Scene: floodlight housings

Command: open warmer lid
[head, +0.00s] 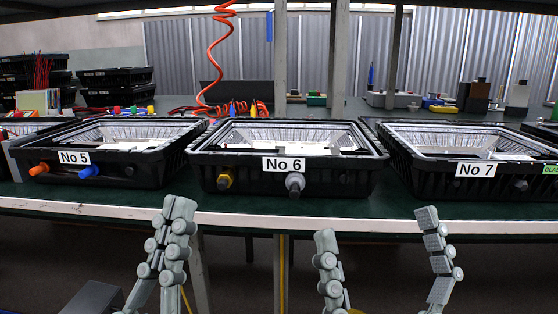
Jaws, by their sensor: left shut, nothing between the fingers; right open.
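No warmer or lid can be made out in the head view. Three black floodlight housings stand in a row on the green bench, open at the top: No 5 (130,171), No 6 (340,183) and No 7 (420,180). My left gripper (179,207) is shut and empty, in front of the bench edge between No 5 and No 6. My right gripper (376,226) is open with its fingers wide apart and nothing between them, in front of the bench edge between No 6 and No 7. Neither gripper appears to touch a housing.
The bench's pale front edge (250,220) runs across the view. Housings carry orange, blue, yellow and grey fittings at the front. A coiled red hose (213,75) hangs behind No 6. Black housings (115,87) are stacked at the back left. Upright posts (340,60) stand behind the row.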

